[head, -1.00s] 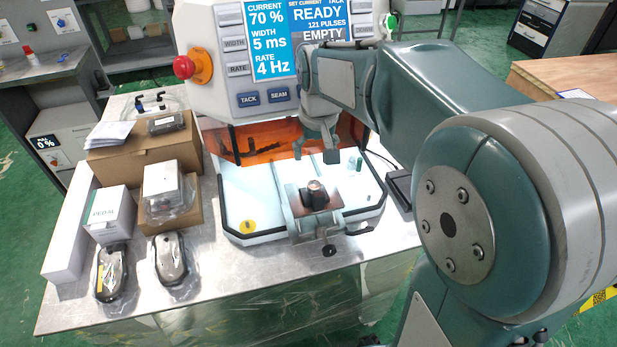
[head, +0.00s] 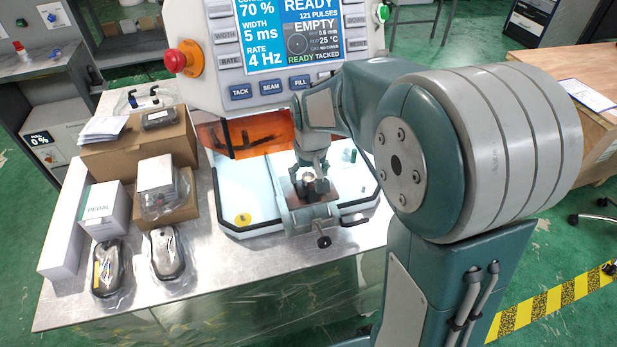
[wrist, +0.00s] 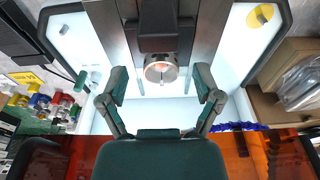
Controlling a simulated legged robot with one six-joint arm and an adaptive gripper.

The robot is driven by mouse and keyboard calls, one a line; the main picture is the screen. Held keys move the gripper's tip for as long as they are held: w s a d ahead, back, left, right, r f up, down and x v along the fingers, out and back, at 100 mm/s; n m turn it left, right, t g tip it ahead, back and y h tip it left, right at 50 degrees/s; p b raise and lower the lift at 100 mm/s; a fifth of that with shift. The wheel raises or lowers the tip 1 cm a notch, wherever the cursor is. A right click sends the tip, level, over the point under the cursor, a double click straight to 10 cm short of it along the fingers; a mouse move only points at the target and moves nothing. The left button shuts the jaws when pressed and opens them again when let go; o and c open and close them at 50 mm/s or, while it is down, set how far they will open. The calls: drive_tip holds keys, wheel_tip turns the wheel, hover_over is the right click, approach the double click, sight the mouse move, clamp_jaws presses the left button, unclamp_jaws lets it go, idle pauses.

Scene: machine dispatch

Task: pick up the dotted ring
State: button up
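A small round metal ring (wrist: 161,70) sits at the end of a dark clamp (wrist: 157,28) in the wrist view. In the head view the ring (head: 308,177) is small and partly hidden by my gripper; I cannot make out dots on it. My gripper (wrist: 161,80) is open and empty, with one finger on each side of the ring and a clear gap to both. In the head view my gripper (head: 311,168) points down close over the clamp and ring.
The clamp stands in the white work tray (head: 262,205) of a welding machine (head: 225,65), whose screen reads READY. An orange shield (head: 245,137) is behind. A yellow disc (head: 243,219) lies at left in the tray. Boxes (head: 140,145) and two pedals crowd the table's left.

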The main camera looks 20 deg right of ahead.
drive_tip(key=shift+a, duration=0.1)
drive_tip(key=c, duration=0.9)
drive_tip(key=shift+r, duration=0.1)
